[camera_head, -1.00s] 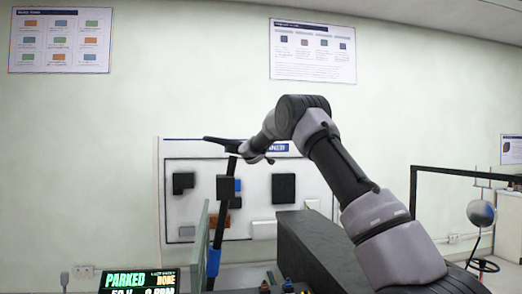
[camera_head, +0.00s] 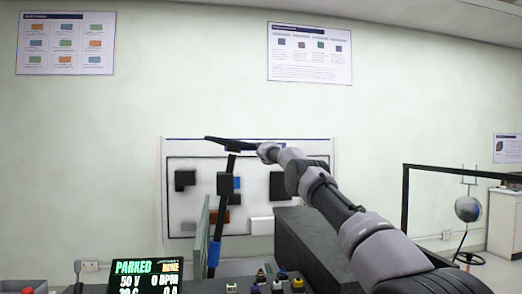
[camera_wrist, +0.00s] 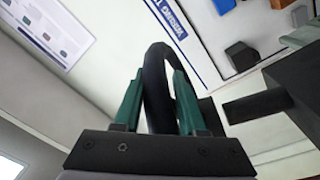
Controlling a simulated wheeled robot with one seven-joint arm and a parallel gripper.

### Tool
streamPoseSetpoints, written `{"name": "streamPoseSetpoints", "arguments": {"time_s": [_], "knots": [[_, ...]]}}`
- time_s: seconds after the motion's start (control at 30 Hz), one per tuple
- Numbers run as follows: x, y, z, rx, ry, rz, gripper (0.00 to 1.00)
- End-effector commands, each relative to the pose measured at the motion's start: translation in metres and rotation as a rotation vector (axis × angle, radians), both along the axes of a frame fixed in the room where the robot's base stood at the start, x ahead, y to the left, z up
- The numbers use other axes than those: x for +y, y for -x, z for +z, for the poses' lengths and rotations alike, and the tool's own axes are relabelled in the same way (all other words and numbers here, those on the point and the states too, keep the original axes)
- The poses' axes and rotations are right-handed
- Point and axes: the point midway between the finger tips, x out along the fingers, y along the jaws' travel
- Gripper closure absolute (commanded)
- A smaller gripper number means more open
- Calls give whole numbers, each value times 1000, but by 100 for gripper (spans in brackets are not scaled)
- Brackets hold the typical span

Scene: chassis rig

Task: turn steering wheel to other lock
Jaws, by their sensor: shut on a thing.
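The steering wheel (camera_head: 230,143) is black and shows nearly edge-on in the head view, at the top of a dark slanted column (camera_head: 219,205) with a blue lower part. In the wrist view its rim (camera_wrist: 156,70) is a thick dark loop that runs down between my two green fingers. My gripper (camera_wrist: 158,95) is shut on this rim. In the head view my arm reaches in from the lower right and ends at the wheel's right side, where my fingers are too small to make out. The wheel's turn angle cannot be read.
A display (camera_head: 146,275) reading PARKED stands at the lower left. Several coloured knobs (camera_head: 277,285) sit beside it. A large dark box (camera_head: 310,240) lies under my arm. A wall board (camera_head: 180,222) with mounted blocks is behind the wheel. A black frame (camera_head: 405,205) stands at right.

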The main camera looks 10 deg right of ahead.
Motion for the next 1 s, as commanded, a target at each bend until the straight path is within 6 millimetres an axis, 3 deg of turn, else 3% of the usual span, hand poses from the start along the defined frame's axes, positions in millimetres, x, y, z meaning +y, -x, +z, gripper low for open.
{"name": "streamPoseSetpoints", "arguments": {"time_s": [0.03,0.53,0.57,0.6,1.0], "knots": [[4,1,7,-9,-1,10,100],[1,1,10,-15,0,12,100],[0,1,11,-15,0,12,47],[0,1,10,-14,-1,12,36],[0,0,4,-7,1,9,36]]}}
